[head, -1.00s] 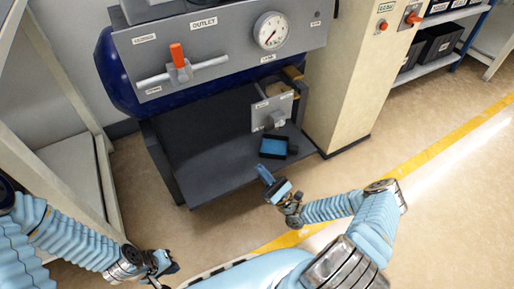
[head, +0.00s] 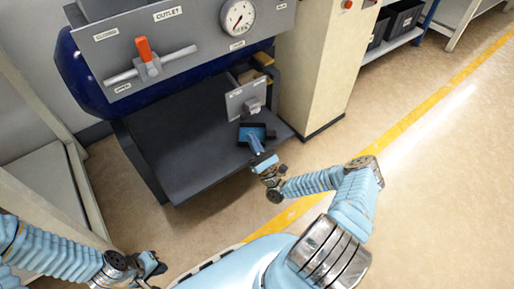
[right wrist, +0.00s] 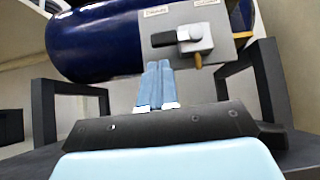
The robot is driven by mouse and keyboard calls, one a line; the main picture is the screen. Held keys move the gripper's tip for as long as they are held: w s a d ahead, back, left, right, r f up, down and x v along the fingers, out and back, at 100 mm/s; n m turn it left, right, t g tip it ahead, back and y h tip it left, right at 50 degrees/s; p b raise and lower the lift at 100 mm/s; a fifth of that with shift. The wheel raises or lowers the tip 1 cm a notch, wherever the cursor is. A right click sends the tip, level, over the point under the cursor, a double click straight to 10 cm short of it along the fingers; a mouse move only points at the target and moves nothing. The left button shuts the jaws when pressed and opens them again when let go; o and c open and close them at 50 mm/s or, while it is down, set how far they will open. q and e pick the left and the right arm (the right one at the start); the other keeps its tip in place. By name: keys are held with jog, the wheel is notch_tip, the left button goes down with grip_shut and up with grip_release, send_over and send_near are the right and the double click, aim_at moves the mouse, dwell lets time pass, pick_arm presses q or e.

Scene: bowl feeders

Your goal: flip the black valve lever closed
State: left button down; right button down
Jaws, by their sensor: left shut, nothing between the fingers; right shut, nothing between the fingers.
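The black valve lever (right wrist: 163,39) shows in the right wrist view on a grey plate (right wrist: 217,18), lying level and pointing left from a pale valve body (right wrist: 195,38). In the head view the small plate (head: 236,103) stands upright on the shelf under the blue tank, with the valve body (head: 252,106) on it; the lever is too small to make out there. My right gripper (head: 254,140) is shut and empty, below and in front of the plate. Its fingers (right wrist: 157,85) point up just below the lever, apparently apart from it. My left gripper (head: 152,266) is shut and empty, low at the left.
An orange-handled valve (head: 145,55) and a gauge (head: 238,17) are on the large panel above. A beige cabinet (head: 312,75) stands right of the shelf.

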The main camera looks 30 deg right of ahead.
aim_at(250, 114)
jog(key=shift+x, duration=2.1)
jog(key=shift+a+r+m+h+p, duration=0.2)
jog(key=shift+m+h+p, duration=0.15)
jog(key=shift+m+h, duration=0.4)
